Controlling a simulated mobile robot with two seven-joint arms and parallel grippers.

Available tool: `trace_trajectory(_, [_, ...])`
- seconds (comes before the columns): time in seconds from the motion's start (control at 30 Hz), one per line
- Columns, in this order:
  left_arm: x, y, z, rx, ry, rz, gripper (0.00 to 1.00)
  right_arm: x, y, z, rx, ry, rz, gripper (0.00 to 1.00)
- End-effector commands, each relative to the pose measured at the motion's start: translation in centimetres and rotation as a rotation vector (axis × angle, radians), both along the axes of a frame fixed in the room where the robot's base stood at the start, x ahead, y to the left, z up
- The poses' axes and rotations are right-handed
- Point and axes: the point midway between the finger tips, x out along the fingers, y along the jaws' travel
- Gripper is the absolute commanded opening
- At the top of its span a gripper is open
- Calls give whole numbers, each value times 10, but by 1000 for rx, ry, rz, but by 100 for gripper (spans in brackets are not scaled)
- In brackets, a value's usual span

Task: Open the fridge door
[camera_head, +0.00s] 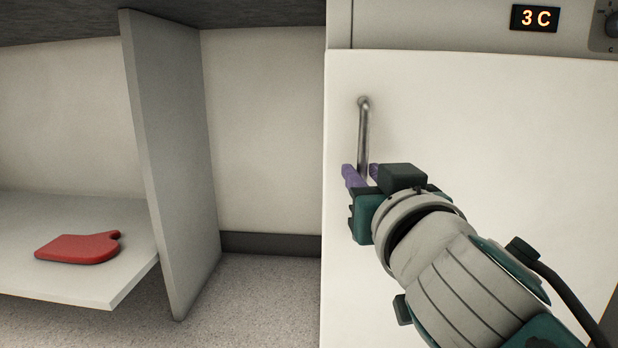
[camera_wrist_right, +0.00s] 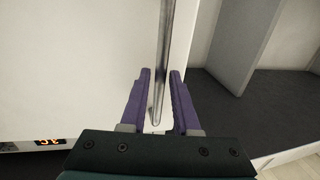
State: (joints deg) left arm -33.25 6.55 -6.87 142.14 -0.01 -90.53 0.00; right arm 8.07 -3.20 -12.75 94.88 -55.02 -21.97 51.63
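The fridge door (camera_head: 500,130) is a white panel that looks closed in the head view. It also shows in the right wrist view (camera_wrist_right: 70,70). A metal bar handle (camera_head: 364,130) stands upright near the door's left edge. My right gripper (camera_head: 361,173) is at the handle's lower part. In the right wrist view, the handle (camera_wrist_right: 164,60) passes between the two purple fingers of the gripper (camera_wrist_right: 160,72). The fingers are apart, with a visible gap beside the bar, nearer the right finger. My left gripper is not in view.
A temperature display (camera_head: 535,18) reading 3 C and a knob (camera_head: 611,25) are above the door. To the left, a grey upright panel (camera_head: 170,150) borders a shelf (camera_head: 90,285) holding a red flat object (camera_head: 78,249).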

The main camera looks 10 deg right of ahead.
Motion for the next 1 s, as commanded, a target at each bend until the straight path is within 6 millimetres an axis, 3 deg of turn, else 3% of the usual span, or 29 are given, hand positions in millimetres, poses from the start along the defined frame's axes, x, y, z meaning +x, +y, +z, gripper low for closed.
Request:
trace_trajectory(0.17, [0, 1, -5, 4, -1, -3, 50, 14, -1, 0, 0, -1, 0, 30])
trace_trajectory(0.47, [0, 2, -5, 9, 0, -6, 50, 16, -1, 0, 0, 0, 0, 30])
trace_trajectory(0.73, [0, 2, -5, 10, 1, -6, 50, 15, -1, 0, 0, 0, 0, 0])
trace_trajectory(1.0, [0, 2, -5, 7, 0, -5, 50, 15, -1, 0, 1, 0, 0, 0])
